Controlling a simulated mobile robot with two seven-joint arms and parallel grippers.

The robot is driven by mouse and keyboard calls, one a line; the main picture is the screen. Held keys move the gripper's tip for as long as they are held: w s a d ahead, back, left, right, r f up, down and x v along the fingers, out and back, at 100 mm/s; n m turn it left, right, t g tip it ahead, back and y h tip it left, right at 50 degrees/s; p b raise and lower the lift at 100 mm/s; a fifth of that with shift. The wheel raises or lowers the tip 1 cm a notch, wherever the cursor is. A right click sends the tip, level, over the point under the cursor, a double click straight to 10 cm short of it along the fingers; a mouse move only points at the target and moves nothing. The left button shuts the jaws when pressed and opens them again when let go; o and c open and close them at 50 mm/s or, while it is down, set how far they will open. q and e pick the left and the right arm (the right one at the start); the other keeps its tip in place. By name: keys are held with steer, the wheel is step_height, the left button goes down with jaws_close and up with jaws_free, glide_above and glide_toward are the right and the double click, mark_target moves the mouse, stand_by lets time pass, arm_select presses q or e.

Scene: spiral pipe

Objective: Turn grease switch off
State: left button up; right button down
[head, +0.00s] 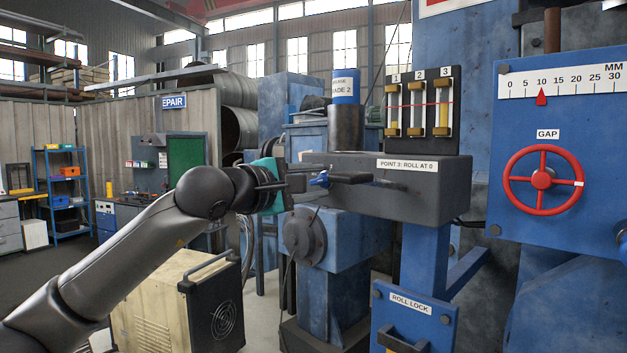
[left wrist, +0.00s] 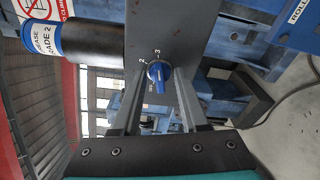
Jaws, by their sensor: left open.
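The grease switch is a blue rotary knob (left wrist: 157,74) on the side of a dark grey box (head: 430,190). In the left wrist view its handle points toward the lower edge of the picture. The marks 2 and 3 are readable near it; the other marks are too small to read. In the head view the knob (head: 320,180) shows beside my left gripper (head: 338,172). My left gripper is open, with its two fingers on either side of the knob in the left wrist view (left wrist: 158,82). I cannot tell whether they touch it. My right gripper is not in view.
A grease canister (head: 345,90) stands above the box, beside three sight gauges (head: 418,107). A red gap handwheel (head: 543,180) is at the right. A roll lock panel (head: 413,325) is below. A beige cabinet (head: 170,300) stands under my left arm.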

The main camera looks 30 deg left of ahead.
arm_select(q)
steer(key=shift+c, duration=0.2)
jaws_close()
